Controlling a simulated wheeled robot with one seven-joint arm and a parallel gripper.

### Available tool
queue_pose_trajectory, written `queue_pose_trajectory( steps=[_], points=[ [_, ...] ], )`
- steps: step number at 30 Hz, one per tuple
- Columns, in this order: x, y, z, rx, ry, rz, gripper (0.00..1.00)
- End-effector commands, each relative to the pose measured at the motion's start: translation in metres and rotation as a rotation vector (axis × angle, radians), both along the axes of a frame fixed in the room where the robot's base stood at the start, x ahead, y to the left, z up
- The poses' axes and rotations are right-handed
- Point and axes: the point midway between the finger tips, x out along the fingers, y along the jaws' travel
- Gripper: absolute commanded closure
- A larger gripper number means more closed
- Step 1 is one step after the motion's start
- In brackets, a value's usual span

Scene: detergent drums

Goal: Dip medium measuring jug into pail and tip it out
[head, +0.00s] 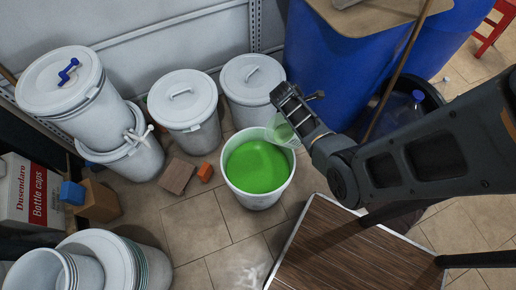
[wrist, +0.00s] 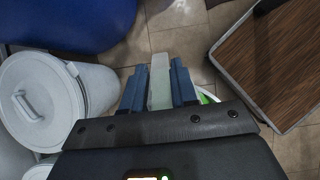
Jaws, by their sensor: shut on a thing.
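A white pail (head: 258,199) stands on the tiled floor in the middle of the head view. It holds bright green liquid (head: 257,166). A translucent, greenish measuring jug (head: 284,133) is at the pail's upper right rim, partly hidden by my gripper (head: 288,112). My gripper is shut on the jug; in the wrist view a pale translucent piece (wrist: 160,82) shows between the two blue fingers. The head view does not make clear whether the jug's lower part is inside the pail. In the wrist view only a sliver of the pail (wrist: 207,96) shows.
Lidded white drums (head: 184,106) stand behind and left of the pail. Blue barrels (head: 325,65) are at the back right. A brown-topped table (head: 350,255) is close at the front right. A wooden block (head: 177,177) and an orange block (head: 206,172) lie left of the pail.

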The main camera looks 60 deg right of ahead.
Motion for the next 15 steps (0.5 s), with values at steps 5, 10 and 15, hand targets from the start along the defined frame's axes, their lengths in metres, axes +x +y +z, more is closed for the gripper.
queue_pose_trajectory(
  steps=[5,10,15],
  points=[
    [0.000,-0.001,0.010,0.064,-0.049,-0.003,1.00],
    [0.000,-0.002,0.012,0.151,-0.117,-0.006,1.00],
    [0.000,-0.002,0.021,0.277,-0.215,-0.004,1.00]
  ],
)
